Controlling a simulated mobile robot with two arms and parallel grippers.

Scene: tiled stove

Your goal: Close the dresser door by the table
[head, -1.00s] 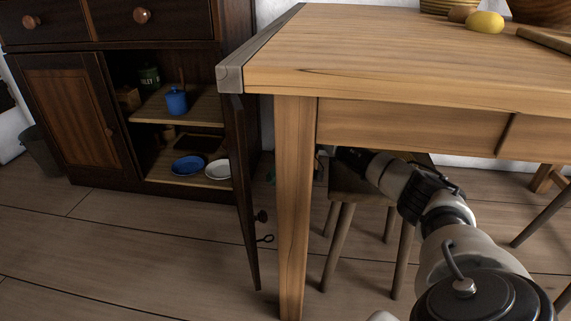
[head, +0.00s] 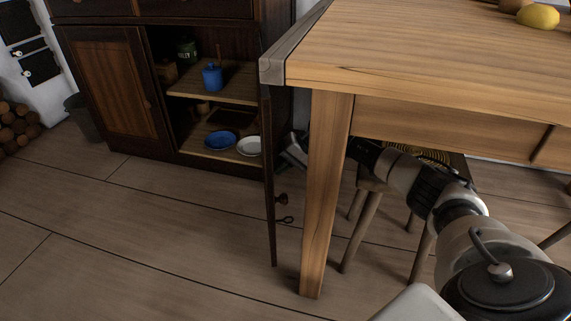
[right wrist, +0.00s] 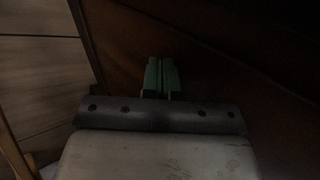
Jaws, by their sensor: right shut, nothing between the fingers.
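The dark wooden dresser (head: 160,158) stands at the back left. Its right door (head: 268,180) is open, jutting toward me and seen nearly edge-on, with a knob and key on its right side. The shelves behind the opening show. My right arm reaches under the table (head: 430,60). My right gripper (head: 293,152) shows partly between the open door and the table leg, its tips hard to make out. In the right wrist view its green fingers (right wrist: 159,78) are shut and empty, before a dark brown surface; I cannot tell if they touch it. My left gripper is out of view.
The table leg (head: 325,195) stands just right of the door and crosses in front of my right arm. A stool (head: 375,195) is under the table. Blue canister (head: 212,77) and plates (head: 221,141) sit on the shelves. Floor left of the door is clear.

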